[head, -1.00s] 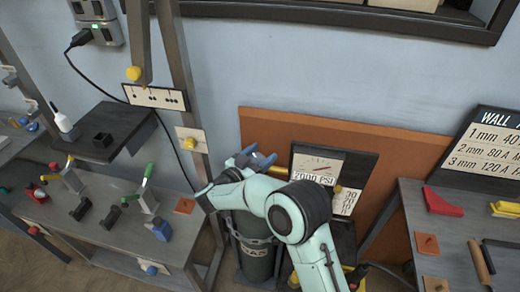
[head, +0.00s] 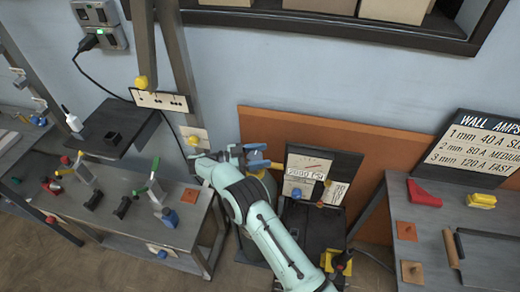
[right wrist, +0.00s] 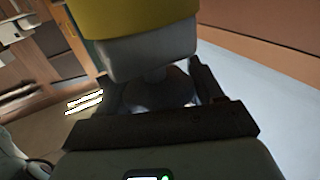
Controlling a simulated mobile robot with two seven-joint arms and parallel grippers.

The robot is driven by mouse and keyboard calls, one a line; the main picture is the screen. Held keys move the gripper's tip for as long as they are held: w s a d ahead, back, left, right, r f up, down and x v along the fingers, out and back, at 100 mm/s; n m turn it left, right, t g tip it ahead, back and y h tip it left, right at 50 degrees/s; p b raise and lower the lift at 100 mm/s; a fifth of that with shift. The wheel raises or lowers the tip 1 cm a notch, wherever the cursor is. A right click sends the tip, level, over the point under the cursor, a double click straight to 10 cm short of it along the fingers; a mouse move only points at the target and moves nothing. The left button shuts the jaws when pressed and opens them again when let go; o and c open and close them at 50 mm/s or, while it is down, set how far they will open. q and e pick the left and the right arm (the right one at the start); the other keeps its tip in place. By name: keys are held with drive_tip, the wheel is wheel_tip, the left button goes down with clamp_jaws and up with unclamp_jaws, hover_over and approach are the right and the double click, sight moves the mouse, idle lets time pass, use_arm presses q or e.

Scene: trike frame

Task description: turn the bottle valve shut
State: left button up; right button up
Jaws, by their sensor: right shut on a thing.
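The gas bottle (head: 268,186) stands against the wall behind my right arm, which hides most of it; a little of its yellowish top shows. In the right wrist view, the bottle's yellow shoulder (right wrist: 140,16) and a pale grey neck (right wrist: 150,50) come in from above. A dark rounded valve knob (right wrist: 160,88) sits between the dark jaws, and the gripper is shut on it. Its exact turn angle cannot be told. My left gripper is not in view.
A bench with clamps (head: 130,225) is at left, another bench (head: 425,235) at right. An orange board (head: 385,150) leans behind.

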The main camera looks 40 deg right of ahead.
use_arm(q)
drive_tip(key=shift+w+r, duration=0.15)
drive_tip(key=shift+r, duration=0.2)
use_arm(e)
drive_tip(key=shift+r+g, duration=0.15)
drive_tip(key=shift+g, duration=0.15)
drive_tip(key=o, duration=0.9)
drive_tip(key=shift+o, duration=0.2)
